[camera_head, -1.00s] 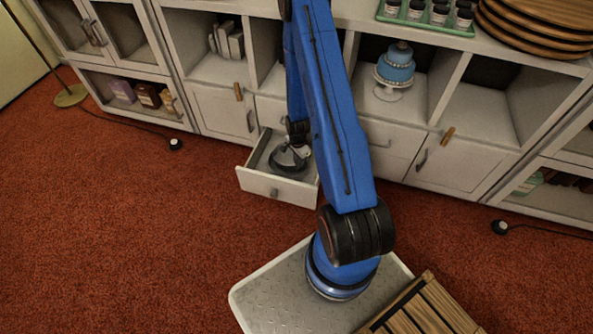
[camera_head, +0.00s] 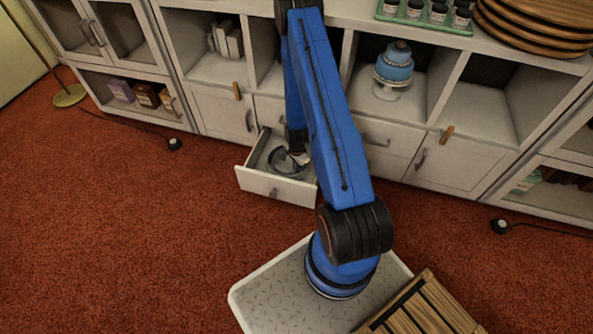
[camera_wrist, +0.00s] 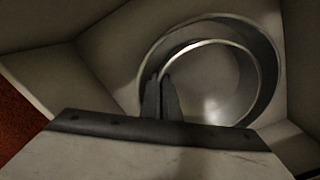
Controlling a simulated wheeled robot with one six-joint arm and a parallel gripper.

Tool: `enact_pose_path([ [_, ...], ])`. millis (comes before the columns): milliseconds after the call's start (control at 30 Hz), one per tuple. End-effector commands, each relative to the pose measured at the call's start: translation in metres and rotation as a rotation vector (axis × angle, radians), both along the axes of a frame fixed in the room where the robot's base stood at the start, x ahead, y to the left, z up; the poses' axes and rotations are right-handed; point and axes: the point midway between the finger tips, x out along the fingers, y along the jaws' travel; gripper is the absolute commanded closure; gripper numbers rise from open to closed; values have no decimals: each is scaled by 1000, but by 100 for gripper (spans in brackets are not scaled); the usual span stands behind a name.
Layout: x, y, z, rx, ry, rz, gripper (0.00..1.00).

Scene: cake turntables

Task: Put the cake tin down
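The cake tin (camera_wrist: 212,78) is a round grey metal tin inside the open drawer (camera_head: 274,188). In the wrist view a smaller bright ring lies within a larger one. I cannot tell if these are two nested tins or one tin's edges. My gripper (camera_wrist: 161,88) reaches down into the drawer. Its two dark fingers are close together, one on each side of the inner ring's left edge, and look shut on it. In the head view the tin (camera_head: 284,162) is small, and my arm hides part of it and most of the gripper (camera_head: 299,154).
The drawer is pulled out from a white cabinet (camera_head: 208,108). A blue tiered cake (camera_head: 394,66) on a stand is on a shelf to the right. Wooden boards (camera_head: 535,30) and a green tray (camera_head: 424,22) of jars are on top.

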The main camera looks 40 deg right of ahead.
Motion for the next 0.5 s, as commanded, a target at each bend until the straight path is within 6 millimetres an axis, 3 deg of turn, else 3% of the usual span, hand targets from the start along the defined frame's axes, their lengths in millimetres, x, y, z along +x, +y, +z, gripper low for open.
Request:
enact_pose_path([
  [133, 0, 0, -4, 0, 1, 0, 100],
  [200, 0, 0, -4, 0, 0, 0, 90],
  [500, 0, 0, -3, 0, 0, 0, 90],
])
